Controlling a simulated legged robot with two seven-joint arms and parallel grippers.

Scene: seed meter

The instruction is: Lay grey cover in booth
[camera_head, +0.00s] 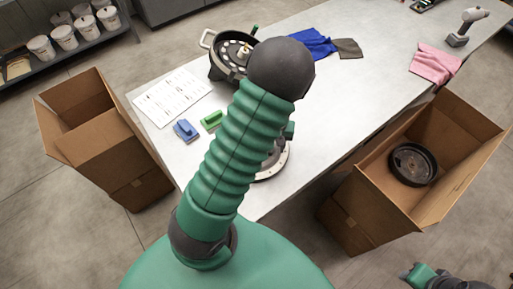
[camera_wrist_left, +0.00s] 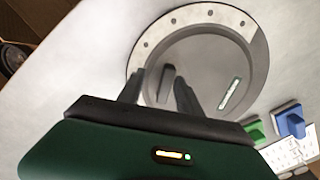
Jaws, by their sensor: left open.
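A round grey cover (camera_wrist_left: 215,48) with a pale rim and small holes lies on the table, with a dark raised grip (camera_wrist_left: 167,75) near its middle. In the head view, my left arm hides most of the cover (camera_head: 275,172); only part of its right edge shows. My left gripper (camera_wrist_left: 160,86) is open above the cover, its fingers on either side of the grip; contact cannot be judged. My right gripper (camera_head: 413,273) is small at the bottom right of the head view, away from the table. I cannot tell which thing is the booth.
An open cardboard box (camera_head: 105,135) stands left of the table. Another box (camera_head: 350,212) at right holds a dark round plate (camera_head: 413,164). A black round housing (camera_head: 222,70), printed sheet (camera_head: 172,97), blue block (camera_head: 186,130), green block (camera_head: 211,120) and cloths (camera_head: 434,64) lie on the table.

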